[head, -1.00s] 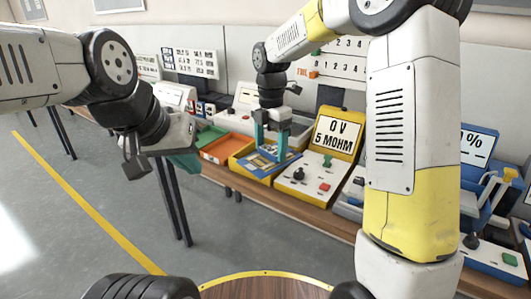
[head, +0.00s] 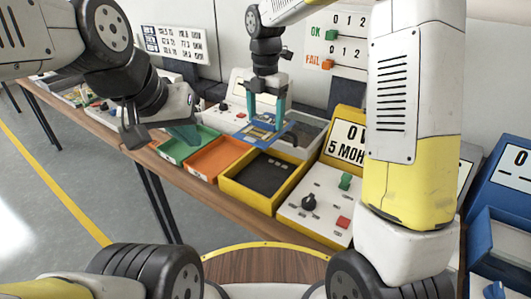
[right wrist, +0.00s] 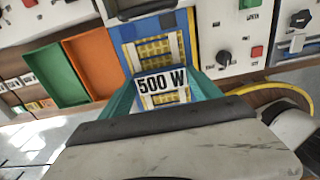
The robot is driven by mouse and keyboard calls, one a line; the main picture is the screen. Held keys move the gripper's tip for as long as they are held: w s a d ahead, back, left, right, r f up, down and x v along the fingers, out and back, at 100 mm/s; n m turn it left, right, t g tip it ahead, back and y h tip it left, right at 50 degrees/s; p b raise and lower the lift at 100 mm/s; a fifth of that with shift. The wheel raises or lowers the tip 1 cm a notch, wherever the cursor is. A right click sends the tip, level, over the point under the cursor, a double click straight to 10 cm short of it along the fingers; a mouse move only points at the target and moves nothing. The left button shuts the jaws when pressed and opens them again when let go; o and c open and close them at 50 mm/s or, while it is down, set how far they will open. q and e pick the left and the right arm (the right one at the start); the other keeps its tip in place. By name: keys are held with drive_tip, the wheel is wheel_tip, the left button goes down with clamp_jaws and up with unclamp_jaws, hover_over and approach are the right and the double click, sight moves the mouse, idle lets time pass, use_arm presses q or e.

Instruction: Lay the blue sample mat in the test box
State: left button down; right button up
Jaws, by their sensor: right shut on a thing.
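A blue sample mat (head: 262,136) with a yellow mesh patch hangs from my right gripper (head: 266,112), whose teal fingers are shut on it. In the right wrist view the mat (right wrist: 155,50) lies between the fingers and carries a "500 W" label. In the head view it is seen behind the yellow box (head: 232,190), which has a dark floor and stands beside the "5 MOHM" meter. A grey open box (head: 318,128) is just right of the mat. Which one is the test box is unclear. My left gripper (head: 186,134) hangs on the left, its jaw gap hidden.
A green tray (head: 178,150) and an orange tray (head: 212,160) stand left of the yellow box. The meter panel (head: 318,195) with knob and buttons is to its right. A blue device (head: 500,240) stands far right. The floor left of the bench is clear.

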wheel_tip(320, 180, down, 18)
drive_tip(key=shift+r, duration=0.1)
idle(0.4)
drive_tip(key=o, duration=1.5)
